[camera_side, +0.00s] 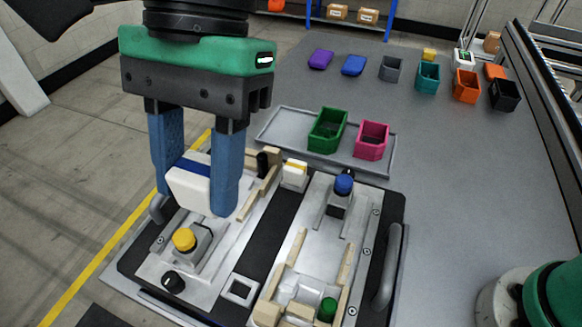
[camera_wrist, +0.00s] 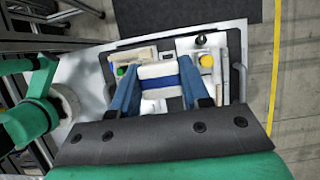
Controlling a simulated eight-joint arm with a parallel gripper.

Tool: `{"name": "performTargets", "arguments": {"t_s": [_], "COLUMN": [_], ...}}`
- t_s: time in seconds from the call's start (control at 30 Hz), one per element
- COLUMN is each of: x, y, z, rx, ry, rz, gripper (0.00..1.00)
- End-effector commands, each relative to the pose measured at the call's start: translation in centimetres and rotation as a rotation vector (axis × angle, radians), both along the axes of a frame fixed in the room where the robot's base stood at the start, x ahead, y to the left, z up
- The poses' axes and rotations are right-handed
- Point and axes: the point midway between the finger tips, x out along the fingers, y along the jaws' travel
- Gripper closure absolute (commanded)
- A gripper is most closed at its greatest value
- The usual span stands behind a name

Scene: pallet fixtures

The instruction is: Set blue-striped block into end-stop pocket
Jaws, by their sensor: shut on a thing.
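My gripper (camera_side: 195,195) is shut on the blue-striped block (camera_side: 186,190), a white block with a blue band, held level above the left plate of the pallet. The wrist view shows the block (camera_wrist: 158,71) between both blue fingers (camera_wrist: 157,90). Pale wooden rails (camera_side: 246,204) stand at the far end of the left plate, partly hidden by a finger. More wooden rails (camera_side: 345,268) and end pieces form a pocket at the near end of the right plate. I cannot tell which is the end-stop pocket.
A yellow-knobbed clamp (camera_side: 184,240) and black knob (camera_side: 173,282) stand on the left plate. A yellow-striped white block (camera_side: 294,174) sits behind. The right plate has blue (camera_side: 343,184) and green (camera_side: 327,309) knobs. A tray (camera_side: 280,130) holds green (camera_side: 327,131) and pink (camera_side: 371,140) bins.

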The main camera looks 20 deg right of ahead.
Motion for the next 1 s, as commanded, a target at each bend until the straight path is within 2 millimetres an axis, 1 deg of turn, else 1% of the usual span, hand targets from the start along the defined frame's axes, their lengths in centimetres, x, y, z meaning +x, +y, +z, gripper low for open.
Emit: {"name": "performTargets", "arguments": {"t_s": [0.07,0.17,0.3,0.4,0.5,0.67,0.77,1.0], "x": [-0.2,-0.9,-2.1,-3.0,-3.6,-3.9,-3.9,-3.8], "y": [-0.8,-2.2,-4.4,-5.8,-6.6,-7.0,-7.0,-6.9], "z": [-1.0,-3.2,-6.2,-7.8,-8.8,-10.0,-11.1,-14.3], "rx": [0.0,0.0,0.001,0.002,0.001,0.001,0.001,0.001], "ry": [0.0,0.0,-0.001,0.0,0.0,0.0,0.0,0.0], "rz": [-0.001,-0.002,-0.002,-0.002,0.0,0.0,0.0,0.0], "gripper": [1.0,1.0,1.0,1.0,1.0,1.0,1.0,1.0]}}
